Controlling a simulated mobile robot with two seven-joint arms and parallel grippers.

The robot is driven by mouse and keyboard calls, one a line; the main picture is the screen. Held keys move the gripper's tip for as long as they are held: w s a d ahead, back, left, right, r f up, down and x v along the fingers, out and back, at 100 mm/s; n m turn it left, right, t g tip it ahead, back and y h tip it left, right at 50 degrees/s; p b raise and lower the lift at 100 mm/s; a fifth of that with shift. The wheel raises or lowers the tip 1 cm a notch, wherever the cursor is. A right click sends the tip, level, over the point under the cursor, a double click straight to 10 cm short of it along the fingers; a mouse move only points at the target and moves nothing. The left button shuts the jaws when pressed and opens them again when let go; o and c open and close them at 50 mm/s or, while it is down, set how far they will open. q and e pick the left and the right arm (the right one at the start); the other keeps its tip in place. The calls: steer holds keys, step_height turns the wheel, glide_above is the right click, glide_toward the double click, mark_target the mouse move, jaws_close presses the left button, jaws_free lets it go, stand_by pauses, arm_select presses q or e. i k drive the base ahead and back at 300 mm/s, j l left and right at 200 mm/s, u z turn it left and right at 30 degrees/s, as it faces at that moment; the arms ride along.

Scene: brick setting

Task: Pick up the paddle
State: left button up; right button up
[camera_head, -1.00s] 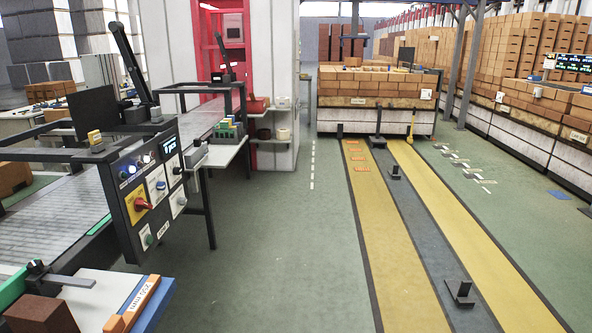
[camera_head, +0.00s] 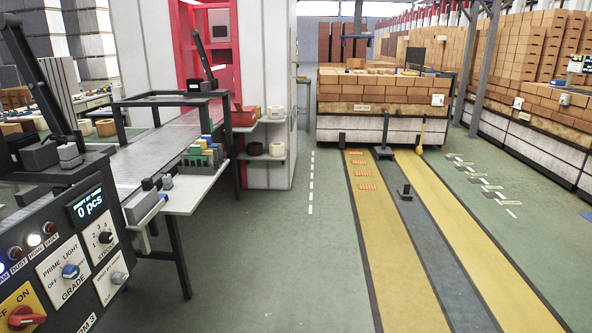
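No object in the head view is clearly recognisable as the paddle. Neither of my grippers shows in this view.
A control panel (camera_head: 70,262) with knobs and a lit display stands close at the left. A side table (camera_head: 190,197) with small coloured blocks (camera_head: 202,155) is beyond it. The brick stack (camera_head: 375,95) is far ahead. Green floor (camera_head: 270,260) and yellow lanes (camera_head: 398,245) are open.

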mark_target(205, 150)
steer(key=i+l, duration=0.1)
steer(key=i, duration=0.6)
steer(key=i+l+u, duration=0.15)
steer(key=i, duration=0.55)
steer(key=i+u, duration=0.2)
steer(key=u, duration=1.8)
steer(key=l+u, duration=0.75)
steer(key=l, duration=0.25)
steer(key=l+u, duration=0.2)
steer(key=l, duration=0.3)
steer(key=k+l+u, duration=0.2)
steer(key=l, duration=0.3)
steer(key=k+l, duration=0.1)
steer(key=l, duration=0.3)
steer(key=k+l+u, duration=0.1)
steer(key=l, duration=0.35)
steer(key=k+l, duration=0.1)
steer(key=l, duration=0.3)
steer(key=k+l, duration=0.1)
steer(key=l, duration=0.35)
steer(key=k+l+u, duration=0.1)
steer(key=l, duration=0.3)
